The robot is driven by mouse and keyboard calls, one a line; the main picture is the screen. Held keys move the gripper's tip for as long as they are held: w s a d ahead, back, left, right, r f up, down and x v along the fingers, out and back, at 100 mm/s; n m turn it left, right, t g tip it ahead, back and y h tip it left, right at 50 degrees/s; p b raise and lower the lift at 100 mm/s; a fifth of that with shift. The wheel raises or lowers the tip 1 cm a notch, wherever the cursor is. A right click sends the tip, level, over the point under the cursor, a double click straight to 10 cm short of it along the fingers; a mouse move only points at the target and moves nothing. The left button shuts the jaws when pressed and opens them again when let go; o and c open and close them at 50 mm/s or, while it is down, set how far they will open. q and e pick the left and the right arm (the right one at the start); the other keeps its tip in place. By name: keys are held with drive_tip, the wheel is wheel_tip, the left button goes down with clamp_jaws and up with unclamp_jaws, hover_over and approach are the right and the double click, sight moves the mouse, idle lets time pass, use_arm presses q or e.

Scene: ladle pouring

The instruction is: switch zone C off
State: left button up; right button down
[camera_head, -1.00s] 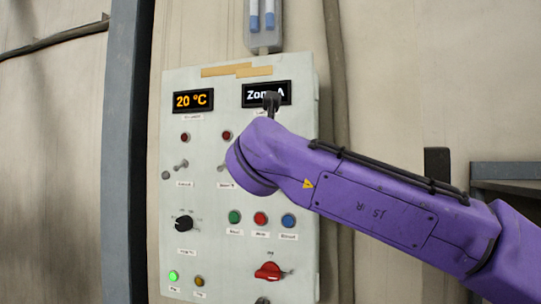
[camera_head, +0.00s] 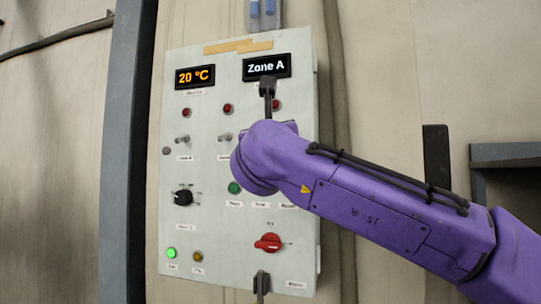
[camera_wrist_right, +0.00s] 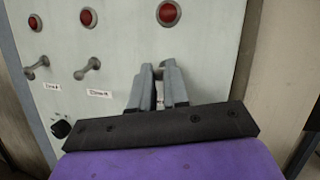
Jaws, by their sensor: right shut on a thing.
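The grey control panel (camera_head: 213,125) fills the middle of the head view. Toggle switches labelled Zone A (camera_wrist_right: 38,65) and Zone B (camera_wrist_right: 90,68) stick out in the right wrist view. The third switch position, under the rightmost red lamp (camera_wrist_right: 169,13), is where my right gripper (camera_wrist_right: 159,72) is. Its fingers are closed together there, on what seems to be the zone C switch, mostly hidden between them. In the head view my purple right arm covers that spot and the fingertips. My left gripper is not in view.
The upper displays read 20 °C (camera_head: 195,77) and Zone A (camera_head: 267,66). A black rotary knob (camera_head: 183,198), a green button (camera_head: 234,188), a red rotary switch (camera_head: 268,243) and a lit green lamp (camera_head: 171,253) sit lower. A grey post (camera_head: 127,150) stands left of the panel.

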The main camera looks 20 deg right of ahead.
drive_tip(key=shift+w+d+f+n+t+b, duration=0.1)
drive_tip(key=shift+f+n+t+b, duration=0.35)
drive_tip(key=shift+t+b, duration=0.8)
drive_tip(key=shift+w+f+n+t+b, duration=0.1)
drive_tip(key=shift+f+n+t+b, duration=0.45)
drive_tip(key=shift+b, duration=1.25)
drive_tip(key=shift+r, duration=0.2)
drive_tip(key=c, duration=1.1)
unclamp_jaws()
drive_tip(key=shift+f, duration=0.1)
drive_tip(key=b+v, duration=0.6)
drive_tip(key=v, duration=0.4)
drive_tip(key=shift+s+f, duration=0.15)
